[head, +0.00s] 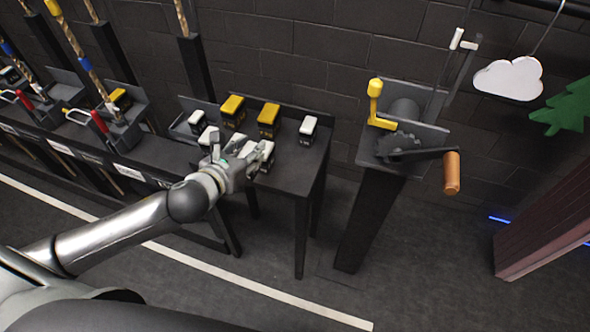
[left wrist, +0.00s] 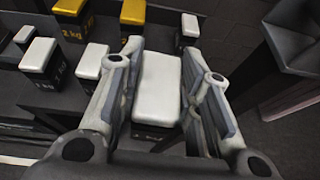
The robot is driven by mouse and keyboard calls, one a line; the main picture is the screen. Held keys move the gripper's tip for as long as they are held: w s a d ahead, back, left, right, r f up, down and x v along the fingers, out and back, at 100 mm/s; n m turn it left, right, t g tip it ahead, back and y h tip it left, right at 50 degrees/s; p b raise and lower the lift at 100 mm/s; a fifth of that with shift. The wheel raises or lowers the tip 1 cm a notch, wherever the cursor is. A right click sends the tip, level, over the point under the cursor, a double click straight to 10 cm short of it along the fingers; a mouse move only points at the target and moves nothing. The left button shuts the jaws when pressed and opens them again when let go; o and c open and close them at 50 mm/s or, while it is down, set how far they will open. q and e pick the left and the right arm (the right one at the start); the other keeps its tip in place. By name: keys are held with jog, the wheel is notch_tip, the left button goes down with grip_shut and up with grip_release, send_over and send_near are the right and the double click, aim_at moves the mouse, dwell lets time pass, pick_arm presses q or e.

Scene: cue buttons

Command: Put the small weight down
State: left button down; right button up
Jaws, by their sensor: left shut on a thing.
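My left gripper (head: 250,158) is over the front part of the dark table (head: 303,168). In the left wrist view its two fingers (left wrist: 163,88) are closed on the sides of a small weight with a white top and a dark body (left wrist: 157,88). The weight's lower part is partly hidden, and I cannot tell whether it touches the table. My right gripper is in neither view.
On the table stand two yellow-topped weights (head: 268,115) and several white-topped ones, one alone at the right (head: 309,126). A white-topped weight (left wrist: 92,60) is close left of my fingers. A crank stand (head: 405,125) is to the right.

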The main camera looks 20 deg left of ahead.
pick_arm(q)
jog(key=w+a+r, duration=0.4)
jog(key=shift+n+y, duration=0.3)
jog(key=shift+y, duration=0.1)
jog(key=shift+w+d+f+p, duration=0.4)
jog(key=shift+w+d+f, duration=0.35)
jog(key=shift+d+f, duration=1.35)
jog(key=shift+w+d+f+p, duration=0.4)
jog(key=shift+w+d+f, duration=0.4)
jog(key=shift+d+f, duration=1.3)
jog(key=shift+w+d+f+p, duration=0.4)
jog(key=shift+w+d+f, duration=0.35)
jog(key=shift+d+f, duration=1.3)
jog(key=c, duration=1.4)
grip_release()
jog(key=shift+s+f, duration=0.1)
jog(key=shift+f, duration=0.1)
jog(key=shift+c, duration=0.2)
jog(key=o, duration=0.4)
